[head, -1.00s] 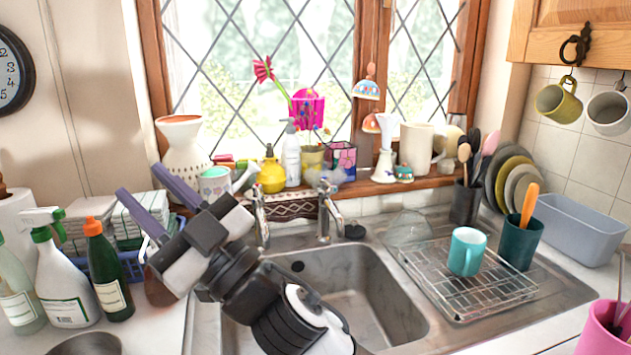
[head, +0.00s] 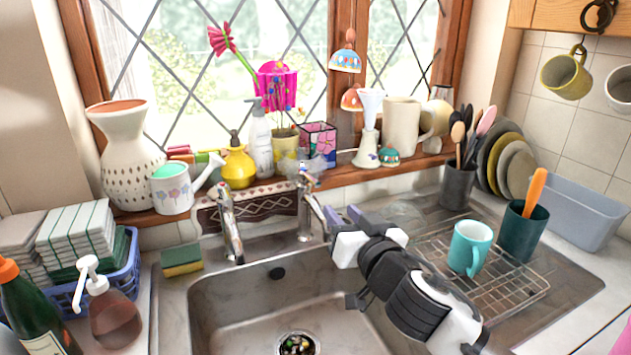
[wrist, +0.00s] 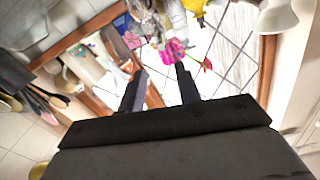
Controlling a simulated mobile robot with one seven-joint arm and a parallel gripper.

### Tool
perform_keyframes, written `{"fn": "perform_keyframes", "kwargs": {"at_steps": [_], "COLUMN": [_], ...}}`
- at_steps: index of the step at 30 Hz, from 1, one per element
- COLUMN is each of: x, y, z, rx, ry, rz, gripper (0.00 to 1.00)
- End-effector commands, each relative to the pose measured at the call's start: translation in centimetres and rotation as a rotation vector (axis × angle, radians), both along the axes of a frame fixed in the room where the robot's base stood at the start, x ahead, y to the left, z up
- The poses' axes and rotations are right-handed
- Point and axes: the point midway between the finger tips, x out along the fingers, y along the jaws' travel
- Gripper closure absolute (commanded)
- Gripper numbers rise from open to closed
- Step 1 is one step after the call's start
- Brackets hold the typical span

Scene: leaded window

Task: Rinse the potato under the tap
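I see no potato in either view. Two metal taps stand behind the steel sink (head: 215,307): a left tap (head: 230,228) and a right tap (head: 304,203). My gripper (head: 339,214) reaches in from the lower right, its fingertips just right of the right tap. I cannot tell whether a finger touches it. In the wrist view, the two dark fingers of my gripper (wrist: 160,88) stand apart with nothing held between them. The sink's right part is hidden behind my arm. Its drain (head: 297,345) holds small colourful bits.
A wire rack (head: 510,285) with a teal mug (head: 469,248) stands right of the sink. A sponge (head: 182,260), soap dispenser (head: 113,315) and blue basket (head: 125,278) are on the left. The windowsill behind the taps is crowded, with a watering can (head: 172,190) and vase (head: 125,160).

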Motion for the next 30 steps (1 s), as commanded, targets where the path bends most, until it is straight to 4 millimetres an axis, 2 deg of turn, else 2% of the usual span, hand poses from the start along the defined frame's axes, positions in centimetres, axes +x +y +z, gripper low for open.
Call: {"fn": "perform_keyframes", "kwargs": {"at_steps": [12,18,24,30], "x": [7.6,10.3,11.4,11.5], "y": [3.1,4.2,4.5,4.6], "z": [0.4,0.2,0.1,0.1], "rx": [-0.002,-0.001,-0.001,-0.001], "ry": [-0.001,-0.001,-0.003,-0.003], "rz": [0.004,0.004,0.003,0.003], "gripper": [0.66,0.66,0.66,0.66]}}
